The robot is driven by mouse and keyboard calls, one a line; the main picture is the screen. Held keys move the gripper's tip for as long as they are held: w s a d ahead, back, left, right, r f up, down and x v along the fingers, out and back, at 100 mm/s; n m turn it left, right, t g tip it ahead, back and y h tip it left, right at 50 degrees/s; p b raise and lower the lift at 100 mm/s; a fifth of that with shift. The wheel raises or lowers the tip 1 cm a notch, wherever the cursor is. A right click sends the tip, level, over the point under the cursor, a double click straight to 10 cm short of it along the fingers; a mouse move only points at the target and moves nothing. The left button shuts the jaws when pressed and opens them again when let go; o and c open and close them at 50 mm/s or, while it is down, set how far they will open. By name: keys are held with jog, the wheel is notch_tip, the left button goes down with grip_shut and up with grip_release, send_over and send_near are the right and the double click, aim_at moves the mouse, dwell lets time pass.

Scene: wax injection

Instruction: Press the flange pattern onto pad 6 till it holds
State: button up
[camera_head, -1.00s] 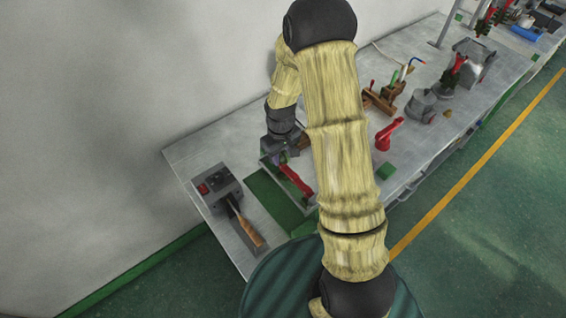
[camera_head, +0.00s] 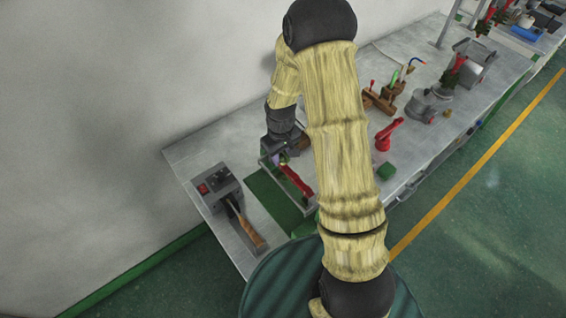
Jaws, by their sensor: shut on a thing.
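My gripper (camera_head: 281,153) is at the far end of the tray-like frame (camera_head: 270,168) on the bench, partly hidden behind my arm. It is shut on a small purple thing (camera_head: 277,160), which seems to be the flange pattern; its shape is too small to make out. A long red piece (camera_head: 297,181) lies in the frame just below and right of the gripper. I cannot make out the numbered pads or pad 6, nor whether the held piece touches one.
A grey box with a red button (camera_head: 211,187) and a wooden-handled tool (camera_head: 247,230) stand at the bench's near left. A green mat (camera_head: 272,196) lies beside the frame.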

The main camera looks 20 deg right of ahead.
dwell(0.3)
jog(key=o, duration=1.6)
jog(key=shift+r+p, duration=2.6)
jog(key=shift+r, duration=0.9)
